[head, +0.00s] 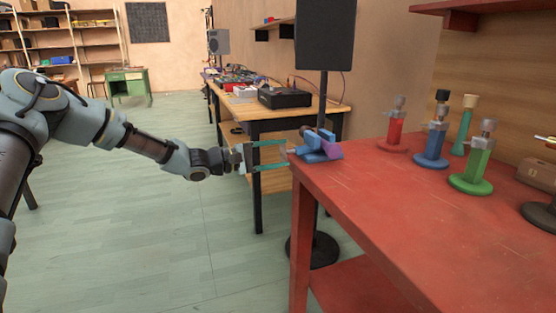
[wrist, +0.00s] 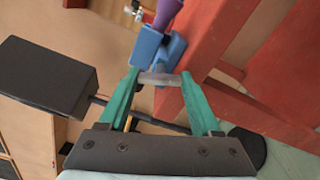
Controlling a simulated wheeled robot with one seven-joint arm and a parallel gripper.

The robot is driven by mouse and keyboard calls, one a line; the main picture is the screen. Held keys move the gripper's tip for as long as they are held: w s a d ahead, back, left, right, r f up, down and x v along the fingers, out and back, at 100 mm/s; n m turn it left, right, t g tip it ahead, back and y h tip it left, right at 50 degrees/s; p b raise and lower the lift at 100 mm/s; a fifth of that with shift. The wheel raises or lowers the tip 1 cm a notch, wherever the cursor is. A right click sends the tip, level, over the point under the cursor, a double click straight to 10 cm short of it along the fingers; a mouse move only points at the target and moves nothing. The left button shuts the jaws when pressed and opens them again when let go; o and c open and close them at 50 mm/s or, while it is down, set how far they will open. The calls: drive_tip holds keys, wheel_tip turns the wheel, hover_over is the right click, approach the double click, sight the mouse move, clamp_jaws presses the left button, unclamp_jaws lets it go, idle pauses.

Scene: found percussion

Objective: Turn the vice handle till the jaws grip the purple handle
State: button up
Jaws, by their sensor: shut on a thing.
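The blue vice (head: 318,156) sits at the near left corner of the red bench, and it also shows in the wrist view (wrist: 148,46). The jaw gap is not clear.
The red bench (head: 400,215) carries several upright tools with red (head: 393,142), blue (head: 431,160) and green (head: 471,183) bases, right of the vice. A black speaker (head: 325,35) on a stand rises just behind the vice.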

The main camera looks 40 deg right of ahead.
idle(0.4)
drive_tip(key=o, duration=1.4)
drive_tip(key=b+v, duration=0.1)
drive_tip(key=v, duration=0.9)
drive_tip(key=shift+w+a, duration=0.15)
drive_tip(key=shift+a, duration=0.25)
